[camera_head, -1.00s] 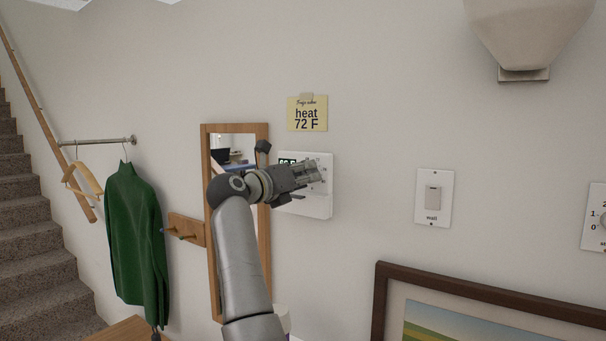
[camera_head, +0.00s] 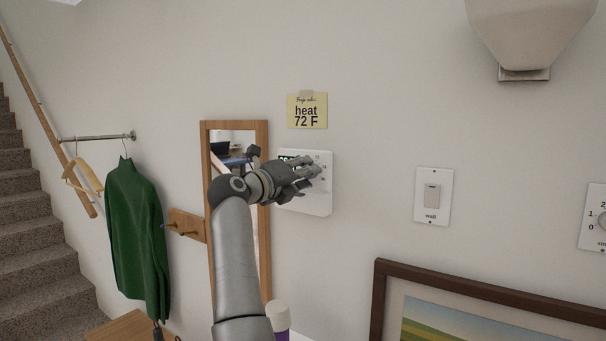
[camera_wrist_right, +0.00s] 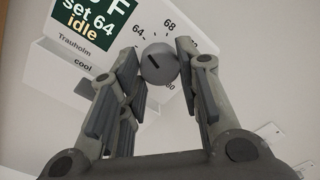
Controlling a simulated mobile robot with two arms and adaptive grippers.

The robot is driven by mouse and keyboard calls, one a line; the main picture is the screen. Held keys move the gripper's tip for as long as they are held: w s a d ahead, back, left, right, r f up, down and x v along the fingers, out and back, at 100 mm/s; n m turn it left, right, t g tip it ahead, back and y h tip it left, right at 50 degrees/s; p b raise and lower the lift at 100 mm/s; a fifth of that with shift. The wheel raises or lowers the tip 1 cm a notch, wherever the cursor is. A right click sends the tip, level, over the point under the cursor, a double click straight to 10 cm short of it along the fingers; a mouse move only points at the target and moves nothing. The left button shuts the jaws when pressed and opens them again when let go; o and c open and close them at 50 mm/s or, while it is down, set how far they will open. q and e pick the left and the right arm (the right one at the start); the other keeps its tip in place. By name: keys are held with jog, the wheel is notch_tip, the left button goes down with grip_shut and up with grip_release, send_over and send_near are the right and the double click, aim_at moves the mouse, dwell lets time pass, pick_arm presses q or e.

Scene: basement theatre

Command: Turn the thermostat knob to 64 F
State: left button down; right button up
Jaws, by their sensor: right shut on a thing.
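The white thermostat (camera_head: 318,203) hangs on the wall beside the mirror. My right gripper (camera_head: 311,172) is in front of it and hides part of its face. In the right wrist view, the round grey knob (camera_wrist_right: 158,65) sits between the two fingertips, and the gripper is shut on it. The knob carries a short black mark. Numbers 64, 68 and 80 show around it. The dark green display (camera_wrist_right: 92,22) reads "set 64" and "idle", its top line cut off. The word "cool" is printed below it. My left gripper is not in view.
A yellow note (camera_head: 307,111) above the thermostat reads "heat 72 F". A wood-framed mirror (camera_head: 264,135) is at its left. A wall switch (camera_head: 433,197) is at the right, above a framed picture (camera_head: 490,293). A green sweater (camera_head: 137,235) hangs at left.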

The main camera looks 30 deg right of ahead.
jog(key=shift+r, duration=0.1)
jog(key=o, duration=1)
jog(key=shift+a, duration=0.1)
jog(key=v, duration=0.7)
jog(key=shift+s+a, duration=0.1)
jog(key=shift+a, duration=0.15)
